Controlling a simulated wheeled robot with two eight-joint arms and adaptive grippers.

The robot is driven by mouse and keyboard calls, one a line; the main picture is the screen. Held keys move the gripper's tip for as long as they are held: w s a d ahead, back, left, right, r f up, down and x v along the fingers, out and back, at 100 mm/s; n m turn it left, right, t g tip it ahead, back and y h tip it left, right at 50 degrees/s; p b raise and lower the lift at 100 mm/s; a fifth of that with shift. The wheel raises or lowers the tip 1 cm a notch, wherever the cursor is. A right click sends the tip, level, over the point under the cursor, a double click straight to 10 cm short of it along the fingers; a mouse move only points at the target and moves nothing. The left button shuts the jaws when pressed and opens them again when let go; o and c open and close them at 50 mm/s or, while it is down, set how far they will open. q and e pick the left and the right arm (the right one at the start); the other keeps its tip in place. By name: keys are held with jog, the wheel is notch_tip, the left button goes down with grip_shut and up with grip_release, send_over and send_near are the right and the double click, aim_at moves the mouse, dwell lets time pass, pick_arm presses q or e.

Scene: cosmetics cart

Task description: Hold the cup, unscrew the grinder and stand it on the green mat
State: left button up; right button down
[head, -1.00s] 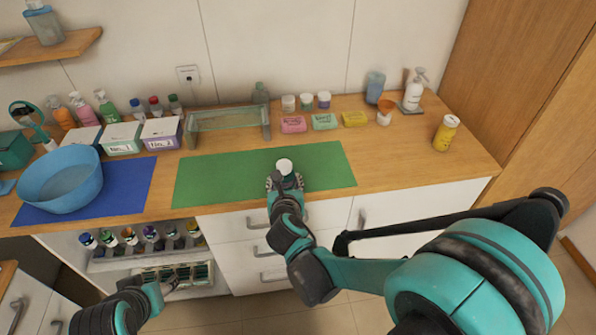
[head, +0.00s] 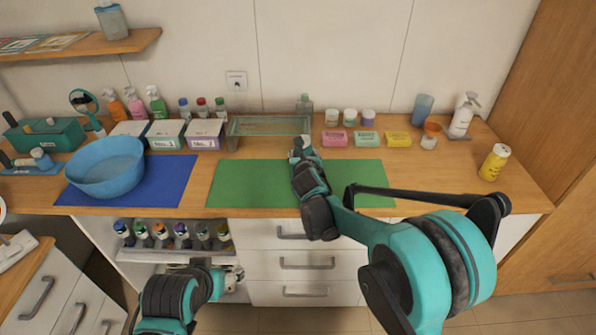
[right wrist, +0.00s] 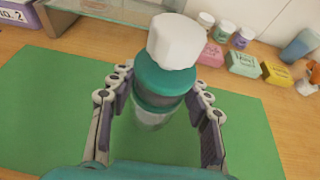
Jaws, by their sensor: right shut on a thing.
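My right gripper (right wrist: 158,118) is shut on an upright piece with a white top (right wrist: 175,42), a teal and grey body and a clear lower part (right wrist: 150,118). I take it for the grinder on its cup; their joint is not clear. In the head view the right gripper (head: 304,153) is at the back edge of the green mat (head: 355,180), mostly covered by my arm. I cannot tell whether the piece touches the mat. My left gripper (head: 228,273) is low in front of the open shelf, its fingers too unclear to read.
A blue bowl (head: 106,168) sits on a blue mat (head: 170,190) at left. White boxes (head: 205,133), a glass stand (head: 265,126), soaps (head: 366,139) and jars line the back. A yellow can (head: 494,162) stands at right. The green mat's visible surface is bare.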

jog(key=shift+w+a+f, duration=0.5)
jog(key=shift+a+f, duration=0.1)
jog(key=shift+a, duration=0.25)
jog(key=shift+f, duration=0.15)
notch_tip(320, 180, down, 4)
jog(key=shift+r+b, duration=0.1)
jog(key=shift+b, duration=1.05)
jog(key=shift+r, duration=0.1)
jog(key=c, duration=1.1)
grip_release()
jog(key=shift+f, duration=0.2)
jog(key=shift+c, duration=0.2)
jog(key=o, duration=0.4)
jog(key=shift+r, duration=0.15)
